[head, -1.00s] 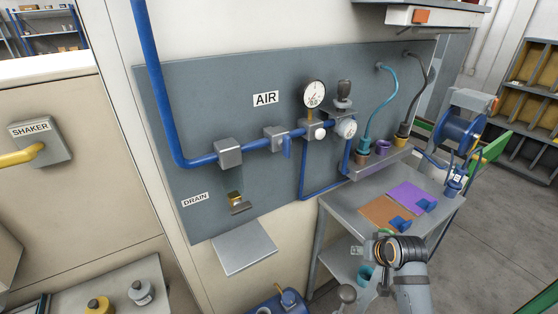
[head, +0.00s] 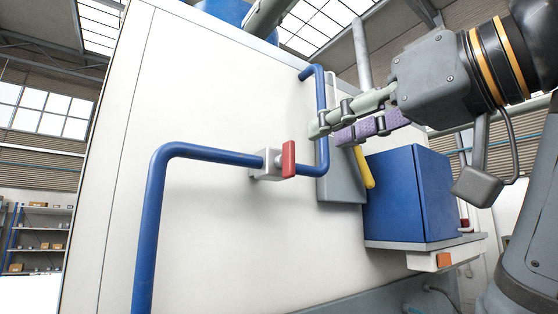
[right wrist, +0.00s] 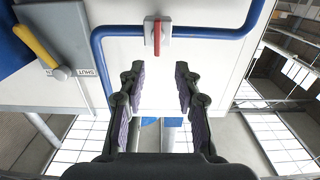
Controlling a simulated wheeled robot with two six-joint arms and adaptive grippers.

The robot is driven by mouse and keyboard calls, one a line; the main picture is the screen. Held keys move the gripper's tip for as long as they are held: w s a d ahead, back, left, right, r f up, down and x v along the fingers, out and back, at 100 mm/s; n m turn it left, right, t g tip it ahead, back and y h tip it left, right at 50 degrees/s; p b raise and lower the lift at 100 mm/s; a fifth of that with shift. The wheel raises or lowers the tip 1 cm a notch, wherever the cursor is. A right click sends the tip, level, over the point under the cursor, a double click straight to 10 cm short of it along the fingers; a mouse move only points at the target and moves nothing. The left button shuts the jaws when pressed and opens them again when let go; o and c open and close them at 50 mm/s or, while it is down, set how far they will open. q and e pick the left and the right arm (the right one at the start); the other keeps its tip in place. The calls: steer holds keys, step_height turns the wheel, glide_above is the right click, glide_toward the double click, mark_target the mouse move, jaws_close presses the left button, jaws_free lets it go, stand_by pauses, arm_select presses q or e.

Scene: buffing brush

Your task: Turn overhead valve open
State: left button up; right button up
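The overhead valve is a small grey block (head: 266,164) on a blue pipe (head: 215,153) high on the white wall. Its red handle (head: 288,160) stands upright, crosswise to the pipe. In the right wrist view the red handle (right wrist: 157,38) is beyond the fingertips, roughly centred between them. My right gripper (head: 328,127) is up and to the right of the handle in the head view, apart from it. In the right wrist view my right gripper (right wrist: 157,78) is open and empty, its purple-padded fingers spread. My left gripper is not in view.
A grey plate (head: 340,186) with a yellow lever (head: 364,167) is right of the valve, partly behind my gripper. In the wrist view the plate (right wrist: 79,90) is marked SHUT. A blue box (head: 408,196) stands on a shelf (head: 420,242).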

mark_target(293, 149)
steer(key=p+x, duration=0.7)
steer(key=x, duration=0.2)
steer(key=shift+w+r+p, duration=0.15)
steer(key=shift+r+p, duration=0.05)
steer(key=shift+p, duration=0.1)
steer(key=shift+d, duration=0.1)
steer(key=shift+w, duration=0.1)
jaws_close()
